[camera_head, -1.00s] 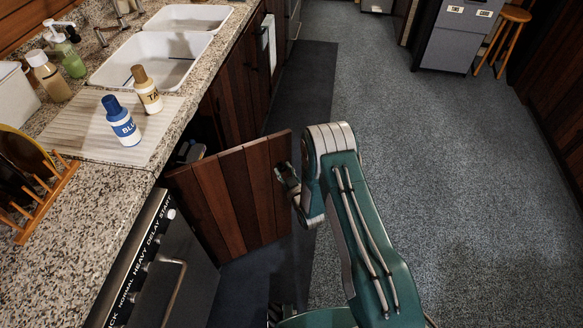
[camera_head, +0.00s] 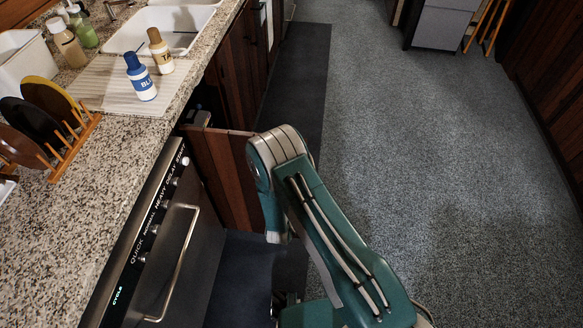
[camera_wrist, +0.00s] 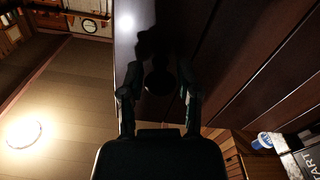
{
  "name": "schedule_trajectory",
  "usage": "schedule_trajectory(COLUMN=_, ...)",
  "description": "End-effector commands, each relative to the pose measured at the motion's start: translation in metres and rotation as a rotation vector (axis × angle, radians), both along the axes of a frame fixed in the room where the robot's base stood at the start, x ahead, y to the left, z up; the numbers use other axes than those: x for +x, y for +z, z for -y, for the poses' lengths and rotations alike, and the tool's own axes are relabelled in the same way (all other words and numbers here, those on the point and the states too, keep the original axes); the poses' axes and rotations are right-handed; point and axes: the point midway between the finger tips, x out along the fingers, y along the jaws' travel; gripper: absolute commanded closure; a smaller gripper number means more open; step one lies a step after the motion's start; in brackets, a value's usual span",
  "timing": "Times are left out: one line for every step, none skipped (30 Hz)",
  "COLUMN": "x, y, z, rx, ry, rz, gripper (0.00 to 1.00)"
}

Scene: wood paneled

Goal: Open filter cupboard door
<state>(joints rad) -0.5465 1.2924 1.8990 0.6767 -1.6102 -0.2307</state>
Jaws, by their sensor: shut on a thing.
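The filter cupboard door (camera_head: 219,168) is a panel of dark reddish wood planks below the counter. It stands swung out from the cabinet into the aisle, and my arm covers its right part in the head view. In the wrist view the door (camera_wrist: 245,62) fills the upper middle and right. My gripper (camera_wrist: 160,92) is at the door, its two fingers on either side of a dark round knob (camera_wrist: 160,76), shut on it. The fingers are hidden behind my arm in the head view. The cupboard's inside is mostly hidden; something dark shows at its top.
A dishwasher (camera_head: 172,255) with a bar handle is beside the cupboard, nearer me. The granite counter (camera_head: 75,225) holds a blue-labelled bottle (camera_head: 140,78), a tan bottle (camera_head: 160,52), a plate rack (camera_head: 70,145) and a sink (camera_head: 165,28). The carpet (camera_head: 420,150) to the right is clear.

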Motion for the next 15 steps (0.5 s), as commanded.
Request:
schedule_trajectory(x=-0.005, y=-0.001, z=-0.004, rx=0.000, ry=-0.008, rz=-0.004, gripper=1.00)
schedule_trajectory(x=-0.008, y=-0.001, z=-0.004, rx=-0.001, ry=-0.018, rz=-0.004, gripper=1.00)
schedule_trajectory(x=-0.011, y=-0.001, z=-0.005, rx=0.000, ry=-0.027, rz=-0.004, gripper=1.00)
schedule_trajectory(x=-0.013, y=-0.001, z=-0.006, rx=-0.001, ry=-0.033, rz=-0.004, gripper=1.00)
schedule_trajectory(x=-0.014, y=-0.001, z=-0.006, rx=0.000, ry=-0.039, rz=-0.004, gripper=1.00)
schedule_trajectory(x=-0.016, y=-0.001, z=-0.007, rx=0.001, ry=-0.047, rz=-0.004, gripper=1.00)
schedule_trajectory(x=-0.017, y=-0.001, z=-0.007, rx=0.000, ry=-0.050, rz=-0.003, gripper=1.00)
schedule_trajectory(x=-0.018, y=-0.001, z=-0.008, rx=0.000, ry=-0.053, rz=-0.003, gripper=1.00)
schedule_trajectory(x=-0.019, y=-0.001, z=-0.008, rx=0.000, ry=-0.058, rz=-0.003, gripper=1.00)
schedule_trajectory(x=-0.020, y=-0.001, z=-0.008, rx=0.000, ry=-0.060, rz=-0.003, gripper=1.00)
schedule_trajectory(x=-0.020, y=-0.001, z=-0.008, rx=0.000, ry=-0.061, rz=-0.003, gripper=1.00)
schedule_trajectory(x=-0.020, y=-0.001, z=-0.008, rx=0.001, ry=-0.062, rz=-0.003, gripper=1.00)
schedule_trajectory(x=-0.020, y=-0.001, z=-0.008, rx=0.001, ry=-0.063, rz=-0.004, gripper=1.00)
schedule_trajectory(x=-0.021, y=-0.001, z=-0.008, rx=0.001, ry=-0.063, rz=-0.004, gripper=1.00)
schedule_trajectory(x=-0.021, y=-0.001, z=-0.008, rx=0.001, ry=-0.064, rz=-0.003, gripper=1.00)
